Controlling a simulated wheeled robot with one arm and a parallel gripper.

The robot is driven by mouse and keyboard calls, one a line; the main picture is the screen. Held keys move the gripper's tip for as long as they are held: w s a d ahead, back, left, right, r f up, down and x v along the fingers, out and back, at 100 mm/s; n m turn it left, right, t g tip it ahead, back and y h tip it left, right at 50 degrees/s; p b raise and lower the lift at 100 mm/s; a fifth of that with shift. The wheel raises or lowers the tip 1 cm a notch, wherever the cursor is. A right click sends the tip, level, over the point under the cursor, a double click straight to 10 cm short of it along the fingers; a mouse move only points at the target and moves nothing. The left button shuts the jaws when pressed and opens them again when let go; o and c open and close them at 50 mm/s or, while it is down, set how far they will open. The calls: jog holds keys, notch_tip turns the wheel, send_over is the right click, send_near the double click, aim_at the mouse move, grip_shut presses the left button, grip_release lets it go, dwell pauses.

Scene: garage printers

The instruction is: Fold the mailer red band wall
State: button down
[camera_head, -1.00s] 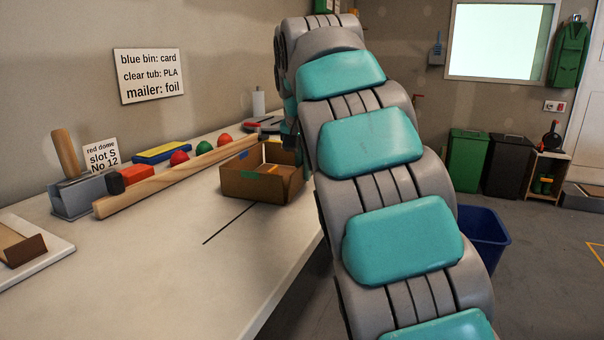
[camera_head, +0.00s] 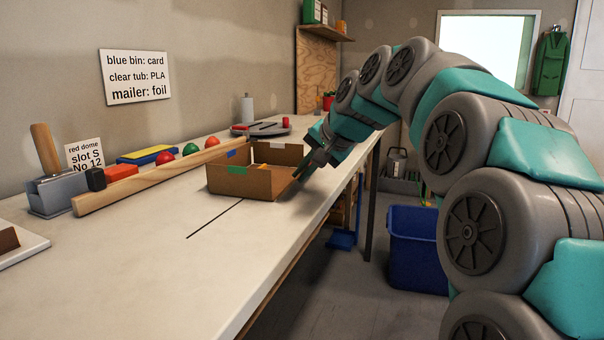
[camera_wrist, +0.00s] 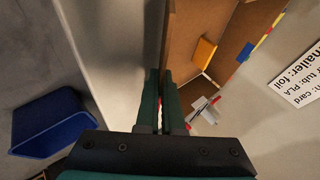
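The mailer (camera_head: 237,184) is an open brown cardboard box on the bench, with a green band on its front wall and a blue one at its back left. A small orange-yellow thing lies inside; it also shows in the wrist view (camera_wrist: 204,52). My gripper (camera_head: 305,172) is low at the mailer's right wall. In the wrist view its dark green fingers (camera_wrist: 161,75) are close together at that wall's edge, with a narrow gap. Something reddish shows in the gap; I cannot tell whether the fingers grip the wall. The red band is not clearly visible.
A grey tray (camera_head: 262,128) is farther back. A blue bin (camera_head: 418,250) stands on the floor right of the bench. The bench front is mostly clear.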

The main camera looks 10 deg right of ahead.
dwell(0.3)
jog(key=c, duration=1)
grip_release()
jog(key=shift+c, duration=0.2)
